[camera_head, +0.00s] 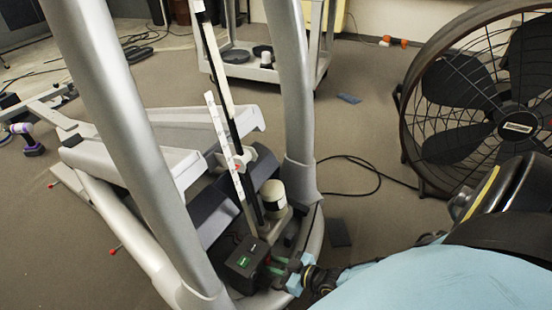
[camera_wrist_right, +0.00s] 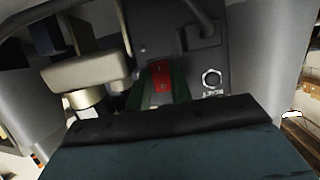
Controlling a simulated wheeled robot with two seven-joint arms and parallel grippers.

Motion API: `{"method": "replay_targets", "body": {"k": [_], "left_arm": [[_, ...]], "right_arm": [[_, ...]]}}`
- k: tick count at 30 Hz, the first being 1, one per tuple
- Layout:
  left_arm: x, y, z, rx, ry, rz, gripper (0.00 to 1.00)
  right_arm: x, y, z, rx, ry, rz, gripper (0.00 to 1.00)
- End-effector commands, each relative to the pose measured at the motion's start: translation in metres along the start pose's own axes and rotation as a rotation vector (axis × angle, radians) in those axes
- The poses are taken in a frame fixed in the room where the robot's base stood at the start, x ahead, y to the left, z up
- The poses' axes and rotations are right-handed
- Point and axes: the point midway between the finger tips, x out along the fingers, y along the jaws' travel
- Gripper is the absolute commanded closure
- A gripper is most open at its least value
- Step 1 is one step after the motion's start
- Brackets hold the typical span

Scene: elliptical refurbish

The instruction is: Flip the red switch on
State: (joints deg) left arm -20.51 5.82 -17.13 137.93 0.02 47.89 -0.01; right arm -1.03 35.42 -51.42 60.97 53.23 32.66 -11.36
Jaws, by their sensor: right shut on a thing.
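The red switch (camera_wrist_right: 161,74) is on a dark panel (camera_wrist_right: 205,65) in the right wrist view, near the top middle. My right gripper (camera_wrist_right: 160,92) has its two green fingertips on either side of the red switch, shut on it. In the head view, my right gripper (camera_head: 279,268) reaches in from the right to the side of a black box (camera_head: 243,262) with a small green label, low in the machine. The red switch is hidden in the head view. My left gripper is not in view.
The grey elliptical frame (camera_head: 145,165) has thick uprights around the box. A cream-topped cylinder (camera_head: 272,194) stands near the box. A large black fan (camera_head: 490,90) is at the right, with a cable (camera_head: 360,165) on the floor. A white cart (camera_head: 262,73) stands behind.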

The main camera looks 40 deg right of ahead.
Motion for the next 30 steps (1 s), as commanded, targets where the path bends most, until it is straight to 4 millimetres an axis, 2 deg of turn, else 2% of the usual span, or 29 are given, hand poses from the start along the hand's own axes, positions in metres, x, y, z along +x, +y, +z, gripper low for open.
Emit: {"method": "replay_targets", "body": {"k": [15, 30], "left_arm": [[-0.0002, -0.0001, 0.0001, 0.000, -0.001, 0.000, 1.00], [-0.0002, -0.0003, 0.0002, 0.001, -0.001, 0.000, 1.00]], "right_arm": [[0.0050, 0.0060, 0.0052, -0.005, 0.208, 0.014, 1.00], [0.0035, 0.0038, 0.0058, 0.000, 0.243, 0.005, 1.00]]}}
